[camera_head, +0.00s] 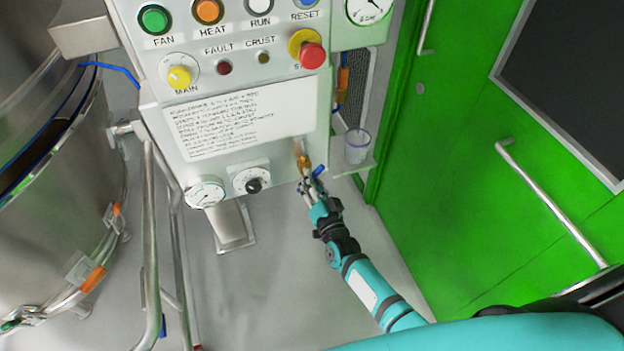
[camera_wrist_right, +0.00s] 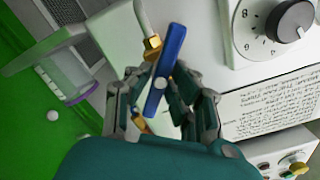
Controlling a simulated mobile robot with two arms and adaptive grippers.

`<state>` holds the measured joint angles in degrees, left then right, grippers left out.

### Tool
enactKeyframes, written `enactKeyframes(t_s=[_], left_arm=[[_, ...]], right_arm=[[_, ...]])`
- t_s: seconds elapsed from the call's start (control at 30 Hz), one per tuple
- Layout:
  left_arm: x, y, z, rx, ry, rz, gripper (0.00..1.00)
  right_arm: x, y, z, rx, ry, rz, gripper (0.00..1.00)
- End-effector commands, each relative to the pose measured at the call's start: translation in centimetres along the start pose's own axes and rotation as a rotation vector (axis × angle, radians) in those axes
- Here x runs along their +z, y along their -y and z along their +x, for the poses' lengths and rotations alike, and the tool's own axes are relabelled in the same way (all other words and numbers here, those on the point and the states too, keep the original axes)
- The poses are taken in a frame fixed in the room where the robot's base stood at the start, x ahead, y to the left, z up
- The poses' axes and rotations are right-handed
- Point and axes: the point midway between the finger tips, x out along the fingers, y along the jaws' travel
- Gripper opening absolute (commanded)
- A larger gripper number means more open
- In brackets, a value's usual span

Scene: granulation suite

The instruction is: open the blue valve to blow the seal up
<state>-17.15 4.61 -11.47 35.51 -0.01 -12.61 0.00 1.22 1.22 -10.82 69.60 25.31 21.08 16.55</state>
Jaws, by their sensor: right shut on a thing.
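The blue valve handle (camera_wrist_right: 166,68) is a flat blue lever on a brass fitting (camera_wrist_right: 152,47), seen close up in the right wrist view. In the head view the blue handle (camera_head: 319,170) shows small at the lower right corner of the control panel (camera_head: 240,140), below the brass fitting. My right gripper (camera_head: 309,183) reaches it from below. In the right wrist view the fingers of my right gripper (camera_wrist_right: 160,98) are on both sides of the blue handle and shut on it. The handle's lower end is partly hidden by the fingers. My left gripper is not in view.
A clear cup (camera_head: 357,146) stands on a small shelf to the right. A green door (camera_head: 480,150) is at the right, a steel vessel (camera_head: 60,200) at the left.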

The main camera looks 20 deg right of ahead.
Motion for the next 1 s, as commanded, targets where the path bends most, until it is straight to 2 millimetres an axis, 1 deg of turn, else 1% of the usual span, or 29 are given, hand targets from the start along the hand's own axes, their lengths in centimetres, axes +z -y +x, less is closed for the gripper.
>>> enactKeyframes(t_s=[0.2, 0.5, 0.73, 1.0], left_arm=[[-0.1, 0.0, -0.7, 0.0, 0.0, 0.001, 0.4], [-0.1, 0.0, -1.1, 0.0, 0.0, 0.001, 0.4], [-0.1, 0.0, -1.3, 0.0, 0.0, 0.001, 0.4], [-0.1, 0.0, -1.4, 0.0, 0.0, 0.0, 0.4]], right_arm=[[0.0, 0.1, 0.0, 0.0, 0.001, -0.206, 0.0], [0.0, 0.1, 0.0, -0.001, 0.001, -0.462, 0.0], [0.1, 0.1, 0.0, -0.001, 0.001, -0.599, 0.0], [0.1, 0.1, 0.0, -0.001, 0.002, -0.679, 0.0]])
